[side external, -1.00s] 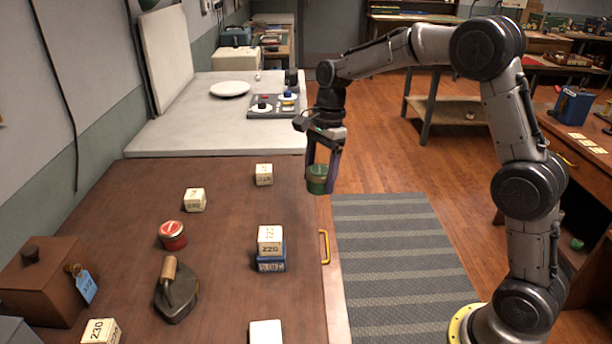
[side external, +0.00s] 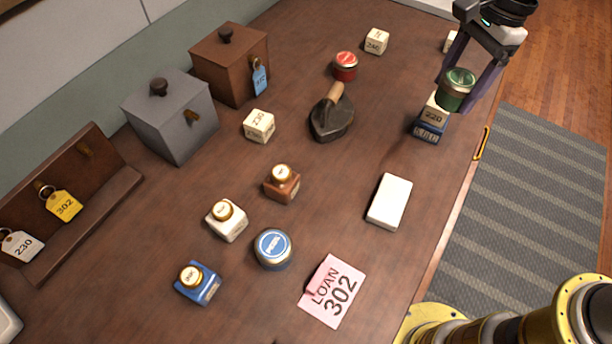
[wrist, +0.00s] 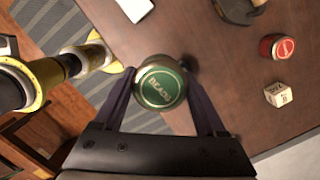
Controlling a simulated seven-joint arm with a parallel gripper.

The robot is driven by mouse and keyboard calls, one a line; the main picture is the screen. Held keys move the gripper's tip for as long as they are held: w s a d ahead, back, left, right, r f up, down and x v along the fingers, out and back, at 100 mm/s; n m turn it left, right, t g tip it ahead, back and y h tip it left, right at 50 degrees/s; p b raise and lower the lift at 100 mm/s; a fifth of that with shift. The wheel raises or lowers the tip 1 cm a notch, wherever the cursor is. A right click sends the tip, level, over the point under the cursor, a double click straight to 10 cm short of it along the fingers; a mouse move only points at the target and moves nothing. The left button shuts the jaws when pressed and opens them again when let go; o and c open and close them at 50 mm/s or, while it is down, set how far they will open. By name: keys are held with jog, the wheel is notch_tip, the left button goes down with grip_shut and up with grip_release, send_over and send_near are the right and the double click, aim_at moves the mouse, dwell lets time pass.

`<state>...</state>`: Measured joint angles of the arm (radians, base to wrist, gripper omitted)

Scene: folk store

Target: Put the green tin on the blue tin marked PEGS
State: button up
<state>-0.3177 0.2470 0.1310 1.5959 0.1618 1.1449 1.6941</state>
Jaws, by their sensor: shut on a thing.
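My gripper (side external: 468,86) is shut on the green tin (side external: 457,88) at the table's right side and holds it upright in the air. In the wrist view the green tin (wrist: 161,84) sits between the fingers, its lid lettered BEADS. The blue tin (side external: 273,249) stands on the table towards the front, with a round blue lid whose lettering is too small to read surely. Its top is bare. It is well away from my gripper, and I cannot make it out in the wrist view.
Bottles (side external: 282,183) stand near the blue tin, with a pink LOAN 302 card (side external: 333,291) and a white block (side external: 389,201). An iron (side external: 331,118) and red tin (side external: 345,67) stand farther back.

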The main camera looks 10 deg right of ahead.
jog(key=s+a+r+n+g, duration=0.1)
jog(key=s+a+r+n, duration=0.2)
jog(key=s+a+n, duration=1.15)
jog(key=m, duration=0.7)
send_near(271, 248)
jog(key=shift+s+f+h, duration=0.3)
jog(key=shift+s+f, duration=0.25)
jog(key=shift+w+a+f, duration=0.25)
jog(key=shift+a+f, duration=0.3)
jog(key=shift+f, duration=1.7)
